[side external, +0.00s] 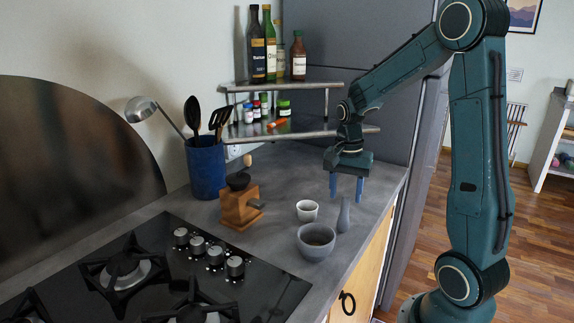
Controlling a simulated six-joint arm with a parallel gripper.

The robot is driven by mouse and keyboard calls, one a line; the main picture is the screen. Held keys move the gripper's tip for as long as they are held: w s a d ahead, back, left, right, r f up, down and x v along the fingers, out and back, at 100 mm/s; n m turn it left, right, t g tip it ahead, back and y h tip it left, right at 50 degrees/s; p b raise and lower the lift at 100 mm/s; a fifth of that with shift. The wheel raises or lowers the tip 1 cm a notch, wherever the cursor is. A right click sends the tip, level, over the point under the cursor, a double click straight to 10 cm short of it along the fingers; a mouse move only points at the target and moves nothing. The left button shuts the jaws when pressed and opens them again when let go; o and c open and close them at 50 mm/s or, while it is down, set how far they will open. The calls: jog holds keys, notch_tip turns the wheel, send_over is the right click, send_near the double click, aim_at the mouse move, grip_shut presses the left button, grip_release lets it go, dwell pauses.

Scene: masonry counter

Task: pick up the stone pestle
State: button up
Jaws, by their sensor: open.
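The stone pestle (343,216) is grey and stands upright on the counter near its right edge. It is just right of and behind a grey stone bowl (317,243), apparently a mortar, which looks dark inside. I cannot tell if the two touch. My gripper (346,188) points down with its two blue fingers apart and nothing between them. It hangs above the counter, over and slightly behind the pestle in this view.
A small white cup (307,210) stands behind the bowl. A wooden coffee grinder (240,205) and a blue utensil crock (206,168) are further left. A black gas hob (165,275) fills the front left. A metal shelf (300,131) with jars and bottles stands at the back.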

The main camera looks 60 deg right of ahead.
aim_at(344, 214)
jog(key=shift+s+f, duration=0.1)
jog(key=shift+f, duration=2.2)
jog(key=shift+c, duration=0.5)
grip_shut()
